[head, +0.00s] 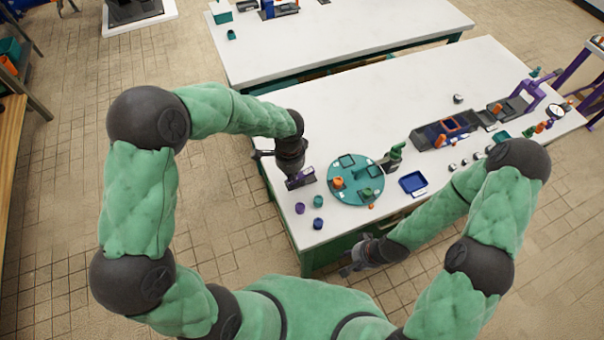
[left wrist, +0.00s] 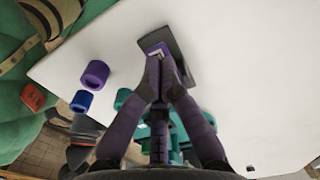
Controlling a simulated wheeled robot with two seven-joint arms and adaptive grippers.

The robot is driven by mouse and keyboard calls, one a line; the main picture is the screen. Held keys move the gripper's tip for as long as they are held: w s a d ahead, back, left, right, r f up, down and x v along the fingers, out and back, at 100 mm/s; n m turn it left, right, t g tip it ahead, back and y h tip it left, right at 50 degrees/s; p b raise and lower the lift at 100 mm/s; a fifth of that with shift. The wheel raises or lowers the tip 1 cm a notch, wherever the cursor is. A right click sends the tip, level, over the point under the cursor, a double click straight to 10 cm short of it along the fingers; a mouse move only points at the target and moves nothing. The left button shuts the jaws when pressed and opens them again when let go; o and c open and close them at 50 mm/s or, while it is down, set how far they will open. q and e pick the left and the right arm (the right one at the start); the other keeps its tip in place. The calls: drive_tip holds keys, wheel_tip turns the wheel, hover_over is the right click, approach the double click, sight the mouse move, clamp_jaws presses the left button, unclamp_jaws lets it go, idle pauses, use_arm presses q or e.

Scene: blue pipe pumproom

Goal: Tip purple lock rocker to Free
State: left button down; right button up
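The purple lock rocker (head: 300,177) is a small purple and dark unit with a pale mark, near the left edge of the white table. In the left wrist view its dark plate (left wrist: 180,48) shows just beyond the fingertips, with a purple and white part (left wrist: 158,50) at the tips. My left gripper (head: 293,172) points down at it; in the left wrist view its fingers (left wrist: 162,72) converge with their tips together. The tips hide part of the rocker, so contact and its tilt are unclear. My right gripper (head: 349,270) hangs off the table's front edge, fingers apart and empty.
A round teal tray (head: 343,194) with small parts lies right of the rocker. Small purple (head: 300,208), teal (head: 318,201) and blue (head: 318,223) cups stand in front. A blue tray (head: 413,183) and a dark panel (head: 445,130) lie further right. The table's back left is clear.

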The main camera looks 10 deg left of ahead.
use_arm(q)
wheel_tip(320, 180, up, 8)
drive_tip(key=p, duration=0.6)
drive_tip(key=shift+r+p, duration=0.2)
drive_tip(key=shift+p, duration=0.15)
drive_tip(key=shift+f, duration=0.1)
idle(0.7)
